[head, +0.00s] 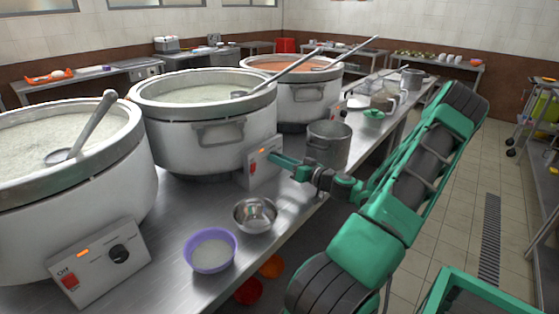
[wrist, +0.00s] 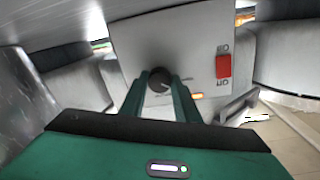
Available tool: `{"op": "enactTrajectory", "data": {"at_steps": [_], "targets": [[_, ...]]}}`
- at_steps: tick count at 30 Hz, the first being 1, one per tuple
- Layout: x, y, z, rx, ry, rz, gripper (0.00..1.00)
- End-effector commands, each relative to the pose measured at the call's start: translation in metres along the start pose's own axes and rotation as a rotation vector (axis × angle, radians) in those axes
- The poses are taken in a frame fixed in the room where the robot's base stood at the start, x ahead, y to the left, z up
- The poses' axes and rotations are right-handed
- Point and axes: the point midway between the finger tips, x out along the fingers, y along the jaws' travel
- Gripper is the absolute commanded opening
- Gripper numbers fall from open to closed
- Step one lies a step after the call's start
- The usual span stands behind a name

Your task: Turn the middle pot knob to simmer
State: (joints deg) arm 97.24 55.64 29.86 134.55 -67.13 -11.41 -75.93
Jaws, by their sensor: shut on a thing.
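The middle pot (head: 205,135) is a large white stockpot with a steel rim, full of pale congee, with a ladle resting in it. Its control box (head: 256,178) faces the aisle, with a red switch (wrist: 223,66) and a lit orange lamp (wrist: 196,96). My green gripper (head: 271,157) reaches the box from the right. In the wrist view the dark round knob (wrist: 158,78) sits between the fingertips of my gripper (wrist: 160,82), which is shut on it. In the head view my gripper hides the knob. I cannot read the knob's setting.
The left pot (head: 60,195) and its control box (head: 98,260) stand nearer; the far pot (head: 296,100) is behind. A steel bowl (head: 256,214), a purple bowl (head: 211,251) and a small steel pot (head: 328,145) stand on the counter near my arm. The aisle floor (head: 440,205) is clear.

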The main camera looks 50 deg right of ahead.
Motion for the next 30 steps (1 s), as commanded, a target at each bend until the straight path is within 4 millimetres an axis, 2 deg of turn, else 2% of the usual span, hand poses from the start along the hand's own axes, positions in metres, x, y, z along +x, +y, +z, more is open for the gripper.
{"op": "enactTrajectory", "data": {"at_steps": [21, 30], "targets": [[-0.0011, 0.0022, 0.0019, 0.663, -0.035, 0.015, 0.06], [-0.0011, 0.0020, 0.0016, 0.882, -0.045, 0.016, 0.06]]}}
